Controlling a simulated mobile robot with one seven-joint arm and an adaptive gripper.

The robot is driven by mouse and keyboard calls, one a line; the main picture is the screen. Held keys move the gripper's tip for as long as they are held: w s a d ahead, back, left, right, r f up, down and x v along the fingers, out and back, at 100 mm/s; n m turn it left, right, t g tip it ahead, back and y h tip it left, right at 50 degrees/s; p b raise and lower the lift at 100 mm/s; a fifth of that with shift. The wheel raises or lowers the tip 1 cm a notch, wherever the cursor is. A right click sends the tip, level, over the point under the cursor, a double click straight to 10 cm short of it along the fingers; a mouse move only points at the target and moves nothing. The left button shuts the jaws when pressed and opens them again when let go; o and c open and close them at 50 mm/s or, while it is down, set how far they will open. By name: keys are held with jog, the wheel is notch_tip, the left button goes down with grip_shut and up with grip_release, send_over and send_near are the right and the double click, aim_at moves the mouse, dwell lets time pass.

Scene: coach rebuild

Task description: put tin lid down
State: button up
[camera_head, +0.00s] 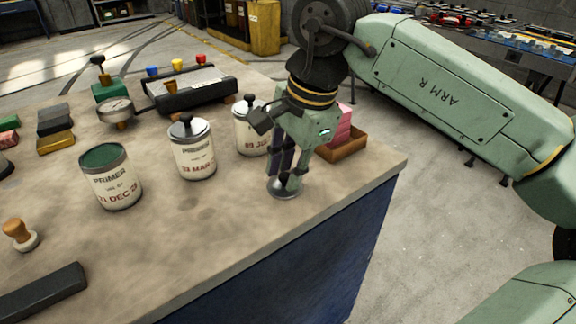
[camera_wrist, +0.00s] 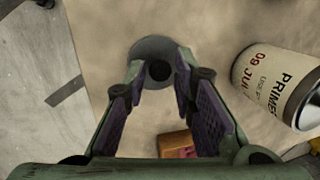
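The tin lid (camera_head: 283,189) is a round grey metal disc with a dark knob. It appears to lie flat on the bench (camera_head: 232,221), near the right edge. My gripper (camera_head: 286,178) points down over it. In the wrist view the lid (camera_wrist: 150,47) shows beyond the fingertips, its knob between them with gaps at both sides, so my gripper (camera_wrist: 160,65) looks open. I cannot tell whether the fingertips touch the lid. An open primer tin (camera_head: 112,187) with green contents stands at the left, without a lid.
Lidded primer tins stand at the centre (camera_head: 195,158) and behind my gripper (camera_head: 248,136). The latter also shows in the wrist view (camera_wrist: 268,78). A brown box (camera_head: 344,151) with pink pieces is right of my gripper. A stamp (camera_head: 19,234) stands front left.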

jog(key=shift+o, duration=0.9)
jog(key=shift+r, duration=0.3)
jog(key=v, duration=1.1)
jog(key=shift+r, duration=0.35)
jog(key=shift+s+d, duration=0.1)
